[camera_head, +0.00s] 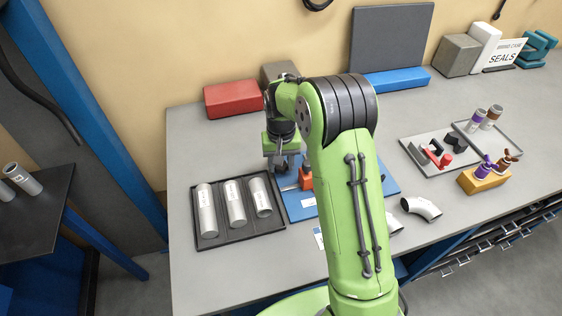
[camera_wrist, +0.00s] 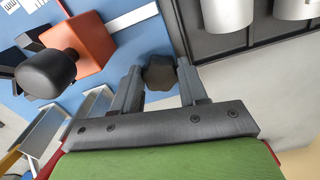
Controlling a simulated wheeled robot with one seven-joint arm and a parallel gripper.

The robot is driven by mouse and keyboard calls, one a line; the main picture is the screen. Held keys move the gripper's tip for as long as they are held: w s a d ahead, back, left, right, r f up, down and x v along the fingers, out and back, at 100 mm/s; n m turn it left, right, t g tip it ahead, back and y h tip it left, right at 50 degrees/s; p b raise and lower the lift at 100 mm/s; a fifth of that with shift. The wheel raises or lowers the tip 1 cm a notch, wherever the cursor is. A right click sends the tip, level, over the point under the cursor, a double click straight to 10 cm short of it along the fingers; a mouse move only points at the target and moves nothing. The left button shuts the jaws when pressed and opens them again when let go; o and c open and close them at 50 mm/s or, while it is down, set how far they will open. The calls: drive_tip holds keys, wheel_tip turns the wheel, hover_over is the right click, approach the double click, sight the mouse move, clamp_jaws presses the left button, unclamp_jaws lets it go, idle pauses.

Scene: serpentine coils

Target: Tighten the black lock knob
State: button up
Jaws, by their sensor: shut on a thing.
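The black lock knob (camera_wrist: 159,72) is a small lobed knob, seen in the wrist view between the two fingers of my gripper (camera_wrist: 160,83). The fingers are shut on it from both sides. An orange block (camera_wrist: 82,45) with a rounded black handle (camera_wrist: 46,74) stands to the left of the fingers, apart from them. Both are over a blue board (camera_wrist: 128,62) with a silver strip (camera_wrist: 133,18). In the head view my gripper (camera_head: 283,164) points down beside the orange block (camera_head: 306,179); the lock knob cannot be made out there.
A dark tray (camera_head: 270,232) with three silver tubes lies left of the blue board (camera_head: 385,180). Its edge is close to my right finger in the wrist view. A silver elbow pipe (camera_head: 422,208) lies to the right. A red block (camera_head: 232,98) stands behind.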

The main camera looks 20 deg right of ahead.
drive_tip(key=shift+w+r, duration=0.1)
drive_tip(key=shift+r, duration=0.05)
drive_tip(key=o, duration=1.1)
wheel_tip(320, 180, up, 16)
drive_tip(key=p, duration=0.3)
drive_tip(key=shift+f, duration=0.2)
